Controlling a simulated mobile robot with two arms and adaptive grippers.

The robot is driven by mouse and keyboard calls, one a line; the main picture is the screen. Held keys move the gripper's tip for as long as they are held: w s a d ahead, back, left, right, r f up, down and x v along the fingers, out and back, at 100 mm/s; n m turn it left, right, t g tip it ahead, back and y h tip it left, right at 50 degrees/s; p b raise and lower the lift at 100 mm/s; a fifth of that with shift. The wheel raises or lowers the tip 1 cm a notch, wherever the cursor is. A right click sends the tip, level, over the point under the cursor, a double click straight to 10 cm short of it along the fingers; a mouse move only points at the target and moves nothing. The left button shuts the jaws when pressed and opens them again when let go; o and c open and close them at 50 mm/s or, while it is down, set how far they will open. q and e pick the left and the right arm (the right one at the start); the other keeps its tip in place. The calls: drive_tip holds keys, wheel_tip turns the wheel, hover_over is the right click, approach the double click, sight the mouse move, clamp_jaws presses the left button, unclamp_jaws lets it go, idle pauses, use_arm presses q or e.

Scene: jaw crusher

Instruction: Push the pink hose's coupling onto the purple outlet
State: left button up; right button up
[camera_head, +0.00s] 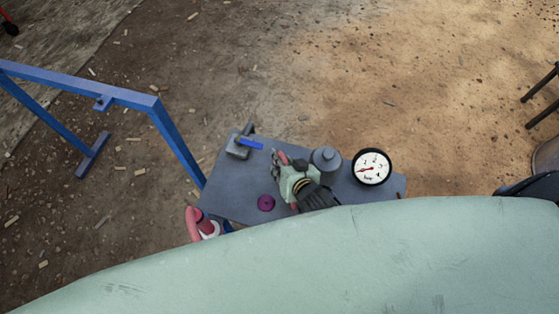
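A purple round piece (266,203) with a dark centre shows on the near left of the grey table top (236,207). It is the only purple thing I see, and I cannot tell for sure that it is the outlet. A pink curved piece (192,220), which looks like the hose, shows at the table's near left corner, beside a darker red part and a white part. I cannot make out which part is the coupling. It is apart from the purple piece, and its lower end is hidden behind a large pale green surface (300,250).
A pale green and black object (297,182), a grey canister (326,160), a round gauge (371,168) and a grey block with a blue piece (239,147) are on the table. A blue frame (120,95) stands left. The ground beyond is mostly open.

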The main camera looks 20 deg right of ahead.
clamp_jaws()
